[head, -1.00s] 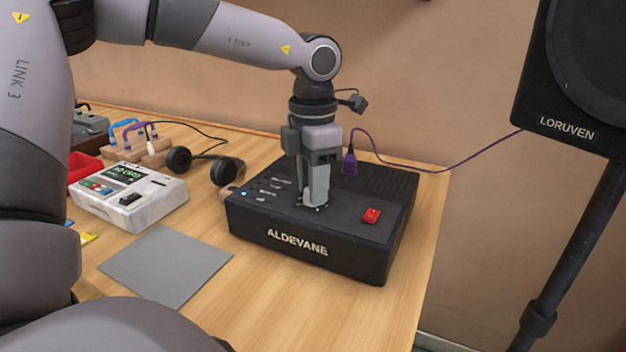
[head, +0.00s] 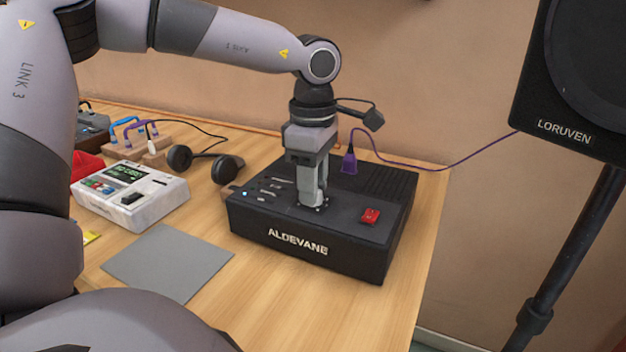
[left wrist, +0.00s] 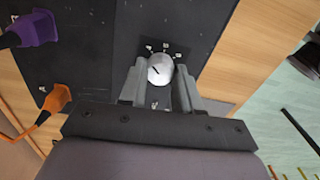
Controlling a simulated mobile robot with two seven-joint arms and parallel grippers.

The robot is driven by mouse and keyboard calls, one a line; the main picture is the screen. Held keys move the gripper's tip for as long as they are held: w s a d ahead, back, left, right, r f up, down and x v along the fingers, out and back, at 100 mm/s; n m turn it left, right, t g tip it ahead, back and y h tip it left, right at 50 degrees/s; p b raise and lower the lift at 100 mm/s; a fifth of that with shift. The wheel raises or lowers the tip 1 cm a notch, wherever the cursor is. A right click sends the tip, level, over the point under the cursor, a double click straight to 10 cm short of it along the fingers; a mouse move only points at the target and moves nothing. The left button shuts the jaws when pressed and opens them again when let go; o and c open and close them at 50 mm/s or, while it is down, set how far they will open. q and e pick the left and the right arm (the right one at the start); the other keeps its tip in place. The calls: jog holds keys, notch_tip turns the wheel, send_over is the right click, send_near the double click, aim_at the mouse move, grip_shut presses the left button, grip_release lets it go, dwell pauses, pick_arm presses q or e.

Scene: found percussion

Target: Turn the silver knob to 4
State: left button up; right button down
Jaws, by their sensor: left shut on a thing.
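The silver knob (left wrist: 160,70) sits on top of the black ALDEVANE box (head: 330,262). In the left wrist view it is a round, light disc with a dark pointer line and small white marks around it, too small to read surely. My left gripper (head: 313,203) points straight down onto the box, and its fingers (left wrist: 161,83) are shut on the knob from both sides. My right gripper is not in view.
A red switch (head: 371,215) is right of the gripper on the box. A purple plug (head: 349,163) with a cable stands behind it. Headphones (head: 227,170), a white device (head: 135,196) and a grey mat (head: 170,263) lie to the left.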

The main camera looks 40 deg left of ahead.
pick_arm(q)
jog(key=shift+r+m, duration=0.1)
jog(key=shift+m, duration=0.4)
jog(key=o, duration=1.1)
jog(key=shift+c, duration=0.2)
jog(key=shift+r+p, duration=0.6)
jog(key=shift+r, duration=2.95)
